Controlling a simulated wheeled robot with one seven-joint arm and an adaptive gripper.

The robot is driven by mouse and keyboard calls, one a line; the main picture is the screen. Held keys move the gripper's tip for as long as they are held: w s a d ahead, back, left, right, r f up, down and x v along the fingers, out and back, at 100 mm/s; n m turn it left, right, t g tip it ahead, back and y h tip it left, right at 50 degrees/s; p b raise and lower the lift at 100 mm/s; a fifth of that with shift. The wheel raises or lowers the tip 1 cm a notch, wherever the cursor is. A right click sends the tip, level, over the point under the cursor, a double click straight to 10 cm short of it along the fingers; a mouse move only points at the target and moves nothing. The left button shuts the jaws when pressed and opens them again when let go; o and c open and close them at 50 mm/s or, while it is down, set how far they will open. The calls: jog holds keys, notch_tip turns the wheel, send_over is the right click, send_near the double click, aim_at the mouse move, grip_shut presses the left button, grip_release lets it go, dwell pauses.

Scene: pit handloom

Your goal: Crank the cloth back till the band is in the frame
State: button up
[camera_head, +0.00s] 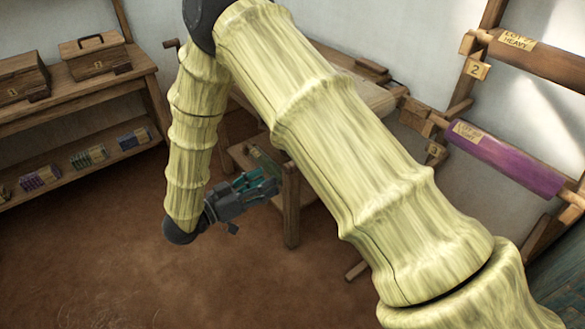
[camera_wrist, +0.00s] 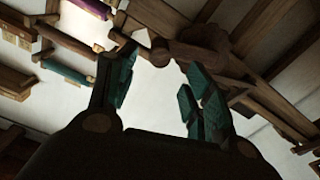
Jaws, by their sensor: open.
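My gripper (camera_head: 264,186) is low in front of a wooden structure, its teal fingers pointing right towards a wooden post (camera_head: 291,205). In the wrist view my gripper (camera_wrist: 160,70) is open, with nothing between its fingers. Wooden beams and a rounded wooden end (camera_wrist: 160,53) show beyond the fingers; I cannot tell if this is a crank. A small wooden handle-like piece (camera_head: 171,43) sticks out left of my arm. A pale surface (camera_head: 378,97) on the structure shows partly behind my arm; I cannot tell if it is the cloth. I cannot make out the band or the frame.
A wooden bench (camera_head: 78,87) with boxes (camera_head: 96,57) and a lower shelf of bundles stands at left. A wall rack at right holds a purple roll (camera_head: 505,160) and a brown roll (camera_head: 540,60). The brown floor (camera_head: 110,265) is clear at lower left.

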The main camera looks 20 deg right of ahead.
jog(key=x, duration=1)
jog(key=shift+d+f+p, duration=0.1)
jog(key=shift+p, duration=0.25)
grip_shut()
